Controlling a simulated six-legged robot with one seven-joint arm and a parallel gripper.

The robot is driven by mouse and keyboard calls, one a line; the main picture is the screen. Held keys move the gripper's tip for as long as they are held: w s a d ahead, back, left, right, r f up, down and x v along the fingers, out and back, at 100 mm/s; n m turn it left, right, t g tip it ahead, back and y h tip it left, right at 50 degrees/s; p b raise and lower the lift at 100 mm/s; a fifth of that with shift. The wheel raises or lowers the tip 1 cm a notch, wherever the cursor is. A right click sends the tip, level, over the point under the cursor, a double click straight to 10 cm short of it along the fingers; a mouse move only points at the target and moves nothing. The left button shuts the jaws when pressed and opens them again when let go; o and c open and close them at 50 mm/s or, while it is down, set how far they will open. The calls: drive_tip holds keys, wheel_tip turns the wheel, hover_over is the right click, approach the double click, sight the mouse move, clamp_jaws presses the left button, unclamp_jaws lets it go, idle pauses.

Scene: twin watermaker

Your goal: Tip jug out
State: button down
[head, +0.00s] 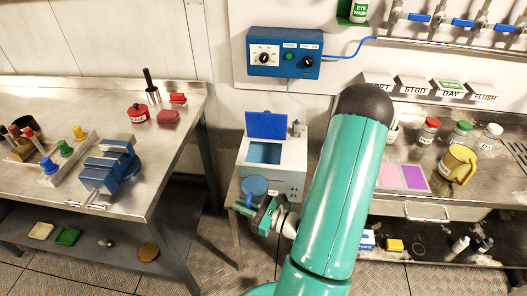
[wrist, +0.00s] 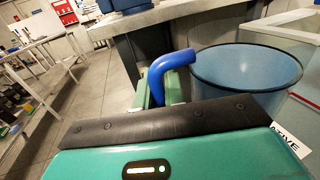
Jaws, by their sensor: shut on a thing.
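The blue jug (head: 254,186) is held in front of the white box with the open blue lid. In the wrist view the jug (wrist: 240,80) looks upright, with its round rim facing up. Its inside looks blue, and I cannot tell whether it holds liquid. My gripper (head: 258,208) is shut on the jug's handle (wrist: 172,65), to the left of the jug's body. In the wrist view the green fingers (wrist: 160,90) stand around the handle's lower part.
The white box (head: 284,168) has an open top and a raised blue lid (head: 266,125). A steel bench at left carries a blue vise (head: 112,162). The right bench holds several capped jars and a yellow mug (head: 458,164). A blue control box (head: 285,53) hangs above.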

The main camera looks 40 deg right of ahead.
drive_tip(key=w+d+r+m+g, duration=0.1)
drive_tip(key=w+d+r+m, duration=0.1)
drive_tip(key=r, duration=0.5)
drive_tip(key=w+d+r+m, duration=0.2)
drive_tip(key=d+r+m, duration=0.2)
drive_tip(key=r+m, duration=0.2)
drive_tip(key=shift+w+d+r+m+g, duration=0.15)
drive_tip(key=shift+d+r+m+g, duration=0.2)
drive_tip(key=shift+r, duration=0.5)
idle(0.4)
